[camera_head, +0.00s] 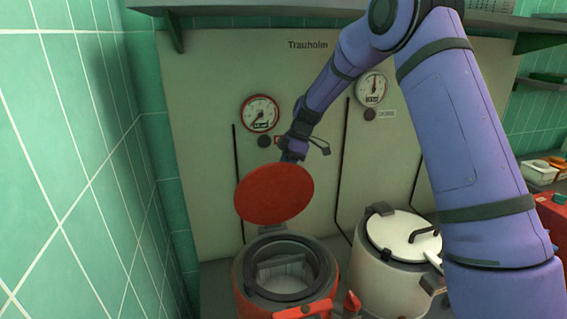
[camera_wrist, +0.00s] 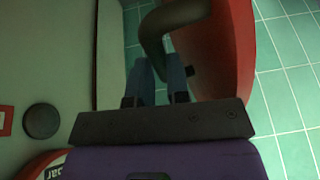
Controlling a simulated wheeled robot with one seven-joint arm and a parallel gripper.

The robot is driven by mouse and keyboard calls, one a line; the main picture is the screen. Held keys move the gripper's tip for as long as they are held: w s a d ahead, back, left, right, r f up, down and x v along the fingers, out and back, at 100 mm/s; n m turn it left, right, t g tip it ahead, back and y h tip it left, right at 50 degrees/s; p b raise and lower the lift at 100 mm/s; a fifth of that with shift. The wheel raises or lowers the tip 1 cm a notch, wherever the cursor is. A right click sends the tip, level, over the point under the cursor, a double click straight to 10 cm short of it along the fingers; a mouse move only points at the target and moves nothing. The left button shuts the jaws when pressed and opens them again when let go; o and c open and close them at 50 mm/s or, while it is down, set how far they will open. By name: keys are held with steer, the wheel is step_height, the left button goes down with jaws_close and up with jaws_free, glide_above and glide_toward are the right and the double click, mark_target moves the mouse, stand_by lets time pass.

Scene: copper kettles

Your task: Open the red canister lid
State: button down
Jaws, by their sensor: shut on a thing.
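The red canister (camera_head: 246,291) stands at the lower middle of the head view, with a dark rim and its mouth uncovered. Its red lid (camera_head: 274,193) is raised and tilted above the mouth, toward the back. My gripper (camera_head: 292,156) is behind the lid's upper edge, and the lid hides its fingertips in the head view. In the wrist view my gripper (camera_wrist: 157,82) is shut on a dark curved handle (camera_wrist: 160,48) beside the red lid (camera_wrist: 222,55). Light inner parts show inside the open canister.
A white canister (camera_head: 385,275) with a white lid (camera_head: 402,234) stands close to the right. Gauges (camera_head: 260,113) and black rods are on the panel (camera_head: 215,70) behind. A green tiled wall (camera_head: 70,150) is at the left, and a shelf (camera_head: 250,5) is above.

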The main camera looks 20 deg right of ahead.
steer(key=shift+s+f, duration=0.1)
steer(key=shift+s, duration=0.75)
steer(key=c, duration=1.1)
jaws_free()
steer(key=v, duration=1.1)
